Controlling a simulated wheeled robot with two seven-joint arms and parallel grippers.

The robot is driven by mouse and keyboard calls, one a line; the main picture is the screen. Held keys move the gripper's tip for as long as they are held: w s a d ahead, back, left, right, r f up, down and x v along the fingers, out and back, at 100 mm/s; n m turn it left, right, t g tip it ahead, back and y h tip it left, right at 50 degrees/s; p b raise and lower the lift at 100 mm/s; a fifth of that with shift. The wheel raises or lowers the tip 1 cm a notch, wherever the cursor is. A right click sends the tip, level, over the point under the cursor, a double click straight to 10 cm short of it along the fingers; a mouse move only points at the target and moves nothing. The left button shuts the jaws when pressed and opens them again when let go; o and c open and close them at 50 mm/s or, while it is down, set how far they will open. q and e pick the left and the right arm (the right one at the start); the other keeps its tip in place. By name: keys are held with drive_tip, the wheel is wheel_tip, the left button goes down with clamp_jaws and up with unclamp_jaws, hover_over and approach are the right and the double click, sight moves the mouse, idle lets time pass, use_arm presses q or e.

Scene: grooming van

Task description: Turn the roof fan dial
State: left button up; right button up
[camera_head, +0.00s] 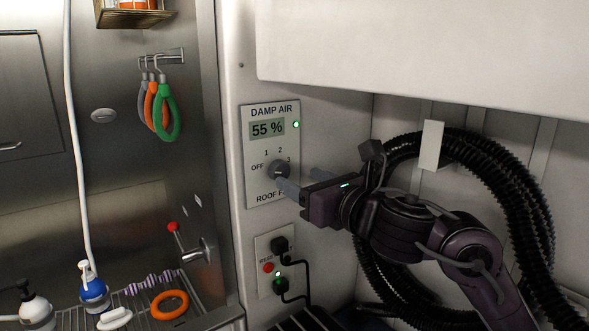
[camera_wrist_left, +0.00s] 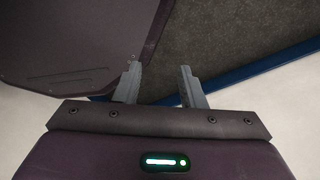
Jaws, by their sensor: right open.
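My right gripper (camera_head: 301,179) is open at the panel's right side. One finger reaches just below the dial and partly covers the "ROOF FAN" label; I cannot tell if it touches. My left gripper (camera_wrist_left: 160,82) is open and empty in the left wrist view.
Below the panel, a socket plate (camera_head: 266,245) holds black plugs and a red button. Black ribbed hose (camera_head: 530,190) loops behind my right arm. A white cabinet (camera_head: 420,50) overhangs above. At left, a steel tub holds bottles and an orange ring (camera_head: 159,304); coloured loops (camera_head: 168,112) hang above.

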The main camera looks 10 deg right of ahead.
sight(283, 171)
drive_tip(key=x, duration=0.4)
drive_tip(key=shift+w+a+r+p, duration=0.1)
drive_tip(key=shift+a+p, duration=0.25)
drive_tip(key=shift+p, duration=0.05)
drive_tip(key=shift+w, duration=0.5)
drive_tip(key=shift+a, duration=0.1)
drive_tip(key=c, duration=0.7)
drive_tip(key=shift+c, duration=1.3)
use_arm(q)
drive_tip(key=shift+s+a+r, duration=0.15)
drive_tip(key=shift+a+r, duration=0.25)
drive_tip(key=shift+r, duration=0.1)
